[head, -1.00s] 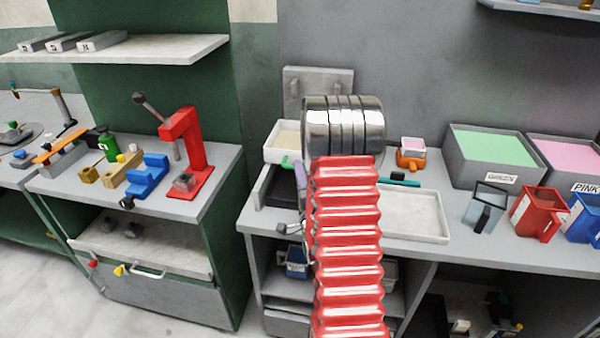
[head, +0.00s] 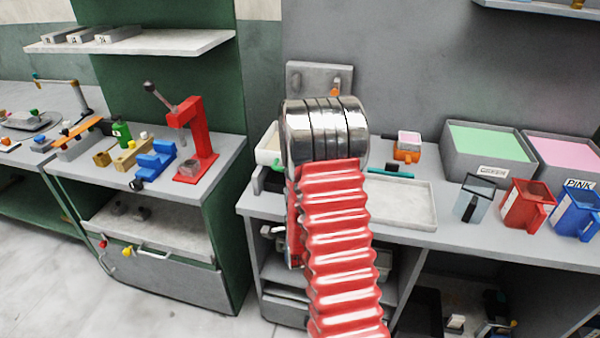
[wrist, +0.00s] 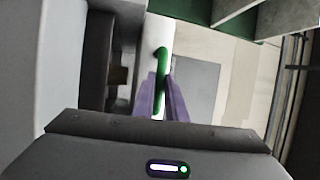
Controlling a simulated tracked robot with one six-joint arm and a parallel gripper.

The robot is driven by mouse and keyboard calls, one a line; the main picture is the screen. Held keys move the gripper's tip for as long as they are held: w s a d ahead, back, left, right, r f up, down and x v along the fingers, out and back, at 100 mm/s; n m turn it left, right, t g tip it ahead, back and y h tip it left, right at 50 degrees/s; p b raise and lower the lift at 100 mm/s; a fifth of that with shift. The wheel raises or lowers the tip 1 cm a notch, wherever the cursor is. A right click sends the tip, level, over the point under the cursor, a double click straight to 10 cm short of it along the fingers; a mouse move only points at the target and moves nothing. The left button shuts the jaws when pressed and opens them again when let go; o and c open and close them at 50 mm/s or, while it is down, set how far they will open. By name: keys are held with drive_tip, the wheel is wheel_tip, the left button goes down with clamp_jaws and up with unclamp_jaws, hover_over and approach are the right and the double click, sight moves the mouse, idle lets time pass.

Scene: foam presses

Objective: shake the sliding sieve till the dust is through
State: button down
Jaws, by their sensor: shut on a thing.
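The wrist view shows the purple fingers of my gripper (wrist: 161,98) shut on a green handle (wrist: 161,58). The handle sits against a pale wall (wrist: 146,35), which looks like the side of the sieve. In the head view a pale open box (head: 267,150), likely the sieve, shows at the bench's left end, partly behind my red arm. A bit of green shows at its front. My gripper is hidden by my arm there. The sieve's mesh and any dust in it cannot be seen.
A shallow white tray (head: 405,203) lies on the bench right of my arm. An orange block (head: 407,150) and a teal bar (head: 390,172) lie behind it. GREEN (head: 490,150) and PINK bins stand further right, with several cups in front. A red press (head: 195,140) stands left, across a gap.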

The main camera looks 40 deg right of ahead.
drive_tip(key=shift+a+f, duration=0.1)
drive_tip(key=shift+f, duration=0.2)
drive_tip(key=c, duration=2)
unclamp_jaws()
drive_tip(key=shift+o, duration=1.2)
drive_tip(key=shift+r, duration=0.15)
